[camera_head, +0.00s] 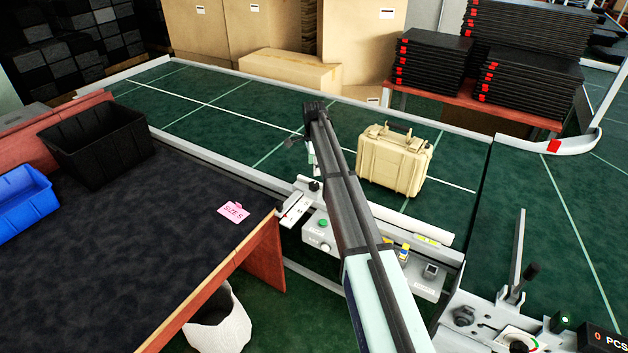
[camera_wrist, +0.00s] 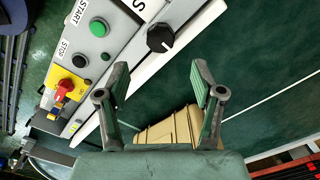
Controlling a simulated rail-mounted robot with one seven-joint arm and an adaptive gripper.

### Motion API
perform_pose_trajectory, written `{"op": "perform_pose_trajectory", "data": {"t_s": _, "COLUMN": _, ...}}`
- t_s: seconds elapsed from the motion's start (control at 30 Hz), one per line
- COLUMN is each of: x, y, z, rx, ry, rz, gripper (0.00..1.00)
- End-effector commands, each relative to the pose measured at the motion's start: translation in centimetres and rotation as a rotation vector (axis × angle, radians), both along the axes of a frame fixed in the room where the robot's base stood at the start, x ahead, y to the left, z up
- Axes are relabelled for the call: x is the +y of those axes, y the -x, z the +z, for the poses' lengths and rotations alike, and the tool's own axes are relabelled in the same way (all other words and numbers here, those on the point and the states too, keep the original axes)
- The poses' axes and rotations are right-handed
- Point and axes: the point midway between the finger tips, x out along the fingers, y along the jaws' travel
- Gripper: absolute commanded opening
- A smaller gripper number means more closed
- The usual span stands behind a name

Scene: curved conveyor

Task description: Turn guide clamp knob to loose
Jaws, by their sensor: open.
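A round black knob (camera_wrist: 160,38) with a pale pointer mark sits on the white rail edge in the wrist view. My gripper (camera_wrist: 160,72) is open and empty, its two fingers apart, with the knob ahead of the gap and untouched. In the head view my gripper (camera_head: 304,141) is over the conveyor's near edge, partly hidden by my arm. A small black knob (camera_head: 314,186) shows on the near rail below it; I cannot tell for sure that it is the same one. The knob's loose or tight marking is not readable.
A beige case (camera_head: 394,160) stands on the green conveyor (camera_head: 215,112), close to my gripper. The control panel (camera_wrist: 84,60) carries a green start button (camera_wrist: 98,28), a black button and a red knob on yellow. A dark-topped table (camera_head: 150,240) stands at left with bins.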

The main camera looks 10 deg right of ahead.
Motion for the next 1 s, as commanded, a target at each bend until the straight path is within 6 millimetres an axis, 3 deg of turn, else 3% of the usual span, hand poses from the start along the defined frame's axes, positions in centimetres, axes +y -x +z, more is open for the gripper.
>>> {"op": "perform_pose_trajectory", "data": {"t_s": 0.2, "x": 0.0, "y": 0.0, "z": -4.1, "rx": 0.002, "ry": 0.0, "rz": 0.0, "gripper": 0.67}}
{"op": "perform_pose_trajectory", "data": {"t_s": 0.43, "x": 0.0, "y": 0.0, "z": -7.3, "rx": 0.0, "ry": 0.0, "rz": 0.001, "gripper": 0.67}}
{"op": "perform_pose_trajectory", "data": {"t_s": 0.9, "x": 0.0, "y": 0.0, "z": -8.6, "rx": -0.001, "ry": 0.0, "rz": 0.001, "gripper": 0.67}}
{"op": "perform_pose_trajectory", "data": {"t_s": 0.97, "x": 0.0, "y": 0.0, "z": -8.6, "rx": -0.001, "ry": 0.0, "rz": 0.001, "gripper": 0.5}}
{"op": "perform_pose_trajectory", "data": {"t_s": 1.0, "x": 0.0, "y": 0.0, "z": -8.6, "rx": -0.001, "ry": 0.0, "rz": 0.001, "gripper": 0.35}}
